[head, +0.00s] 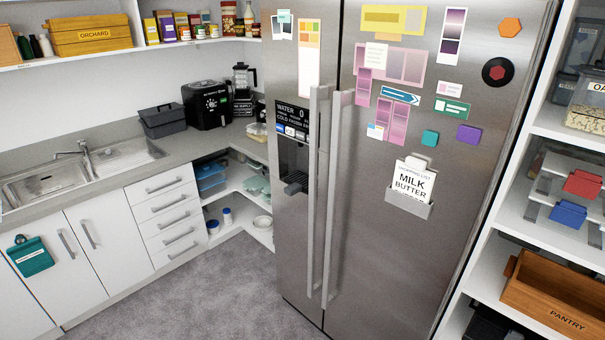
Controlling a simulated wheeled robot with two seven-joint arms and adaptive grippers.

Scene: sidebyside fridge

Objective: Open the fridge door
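A side-by-side steel fridge fills the middle of the head view. Its narrower left door (293,235) carries a water dispenser (293,150). Its wider right door (385,265) is covered with magnets, notes and a shopping-list holder. Both doors are shut. Two long vertical bar handles stand side by side at the seam: the left door handle (316,190) and the right door handle (334,200). Nothing touches either handle. Neither of my grippers is in the view.
Shelves with a wooden pantry crate (555,300) stand close to the fridge's right side. A counter with a sink (60,180) and white drawers runs along the left. The carpeted floor (190,295) at the lower left is clear.

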